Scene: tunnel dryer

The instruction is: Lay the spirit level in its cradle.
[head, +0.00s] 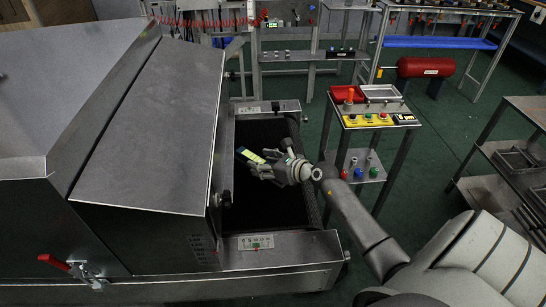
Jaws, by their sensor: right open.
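My right gripper (265,168) is open above the dark belt of the dryer, with its fingers pointing left. A small slim item, dark blue with a pale yellow stripe (249,155), shows at its fingertips and looks like the spirit level. It lies tilted in the picture; I cannot tell whether it touches the fingers or rests on the belt. I cannot make out the cradle for certain. My left gripper is not in view.
The steel dryer hood (150,130) closes off the left side of the belt (265,205). Steel end ledges (310,245) bound the belt. A control stand (375,120) with a red tray is to the right. A red cylinder (425,67) lies behind; green floor is free between.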

